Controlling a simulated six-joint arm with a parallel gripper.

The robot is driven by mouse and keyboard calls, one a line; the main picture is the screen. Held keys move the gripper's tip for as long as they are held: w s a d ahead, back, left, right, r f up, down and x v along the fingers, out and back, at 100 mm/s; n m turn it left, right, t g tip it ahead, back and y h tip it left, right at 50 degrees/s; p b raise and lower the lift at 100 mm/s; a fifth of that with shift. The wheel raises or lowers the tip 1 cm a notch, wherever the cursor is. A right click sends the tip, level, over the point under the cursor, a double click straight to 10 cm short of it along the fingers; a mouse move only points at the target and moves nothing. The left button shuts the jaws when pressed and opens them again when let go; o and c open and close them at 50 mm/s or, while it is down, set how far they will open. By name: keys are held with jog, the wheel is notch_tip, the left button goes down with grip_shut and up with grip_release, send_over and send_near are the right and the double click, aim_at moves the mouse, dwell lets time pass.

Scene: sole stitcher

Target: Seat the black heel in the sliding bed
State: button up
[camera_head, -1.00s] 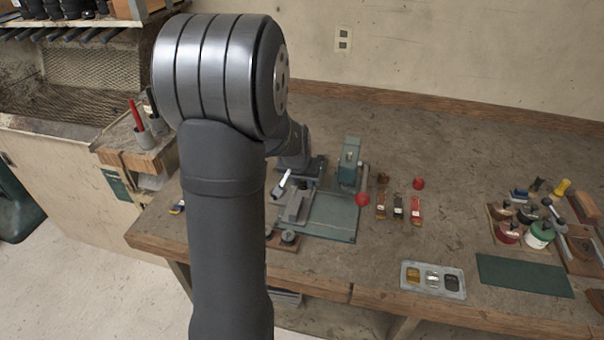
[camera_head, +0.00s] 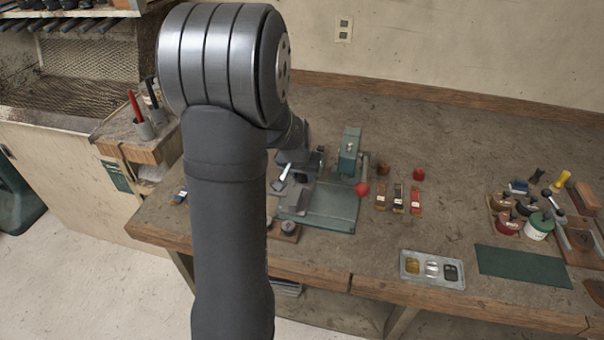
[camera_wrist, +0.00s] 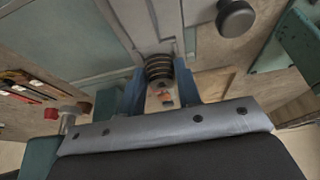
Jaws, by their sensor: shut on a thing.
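My gripper (camera_wrist: 159,86) shows in the wrist view with its two bluish fingers shut on a small dark, ridged piece, which looks like the black heel (camera_wrist: 158,66). The heel is at the near end of a pale grey metal channel, which looks like the sliding bed (camera_wrist: 150,22). I cannot tell whether the heel touches the bed or is fully down in it. In the head view, the green stitcher (camera_head: 348,158) stands on a green base plate (camera_head: 330,210). My arm hides much of the gripper and the heel there.
A red ball knob (camera_head: 361,188) sticks out beside the stitcher. Several strap pieces (camera_head: 398,198) lie to its right. A metal tray (camera_head: 408,277) and a green mat (camera_head: 525,267) lie near the front edge. Pots (camera_head: 538,228) crowd the right side. Bench between is clear.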

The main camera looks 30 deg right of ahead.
jog(key=shift+f, duration=0.45)
dwell(0.5)
jog(key=o, duration=0.7)
jog(key=v, duration=1.1)
jog(key=shift+w+f, duration=0.1)
dwell(0.3)
jog(key=shift+x, duration=4.15)
